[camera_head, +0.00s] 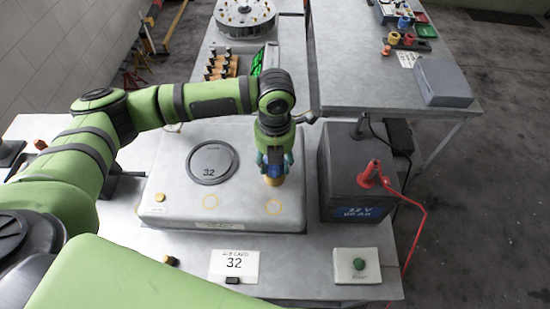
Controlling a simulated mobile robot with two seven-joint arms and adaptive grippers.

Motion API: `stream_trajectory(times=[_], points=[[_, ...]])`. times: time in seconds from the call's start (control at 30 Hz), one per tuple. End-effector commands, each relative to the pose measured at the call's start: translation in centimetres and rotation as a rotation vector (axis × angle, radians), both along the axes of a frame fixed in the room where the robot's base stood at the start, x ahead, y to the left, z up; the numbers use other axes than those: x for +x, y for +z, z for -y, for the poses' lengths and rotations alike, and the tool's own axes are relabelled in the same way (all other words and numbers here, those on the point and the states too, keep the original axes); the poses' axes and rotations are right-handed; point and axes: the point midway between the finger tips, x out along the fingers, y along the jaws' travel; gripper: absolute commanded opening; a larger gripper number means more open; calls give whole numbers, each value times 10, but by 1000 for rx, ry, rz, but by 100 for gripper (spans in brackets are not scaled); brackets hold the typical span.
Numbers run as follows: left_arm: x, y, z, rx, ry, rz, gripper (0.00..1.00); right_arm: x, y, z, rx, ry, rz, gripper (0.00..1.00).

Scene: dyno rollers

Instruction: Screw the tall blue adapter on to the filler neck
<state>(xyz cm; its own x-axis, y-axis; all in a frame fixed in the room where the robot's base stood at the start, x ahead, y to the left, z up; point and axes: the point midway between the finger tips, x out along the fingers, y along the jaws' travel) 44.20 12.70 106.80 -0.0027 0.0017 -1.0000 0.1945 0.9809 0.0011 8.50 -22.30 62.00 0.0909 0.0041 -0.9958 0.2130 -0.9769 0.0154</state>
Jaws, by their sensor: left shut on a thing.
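My left gripper (273,172) points straight down over the right part of the pale grey casing (180,165). It is shut on a mostly hidden blue piece, which looks like the tall blue adapter (275,157). A tan, brass-coloured cylinder (273,181) shows just below the fingers; I cannot tell whether it is the piece's lower end or the filler neck. Whether there is a gap beneath it is hidden. Another blue piece (403,22) stands among coloured pieces on the right table. My right gripper is not in view.
A dark battery box (350,180) with a red clamp (370,172) stands close right of the gripper. A green button box (358,264) and a 32 card (234,265) are in front.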

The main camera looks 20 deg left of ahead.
Motion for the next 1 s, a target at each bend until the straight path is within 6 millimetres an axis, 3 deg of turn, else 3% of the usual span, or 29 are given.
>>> stream_trajectory(times=[0.13,0.37,0.4,0.47,0.83,1.0], points=[[2,3,-1,-1,-128,6,15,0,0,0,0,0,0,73],[2,3,0,-1,-147,7,15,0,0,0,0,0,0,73],[2,3,0,-1,-146,7,53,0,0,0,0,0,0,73],[2,3,0,-1,-146,7,77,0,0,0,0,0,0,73],[1,2,0,-1,-146,3,77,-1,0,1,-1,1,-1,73],[2,21,0,-2,-147,8,77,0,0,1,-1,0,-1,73]])
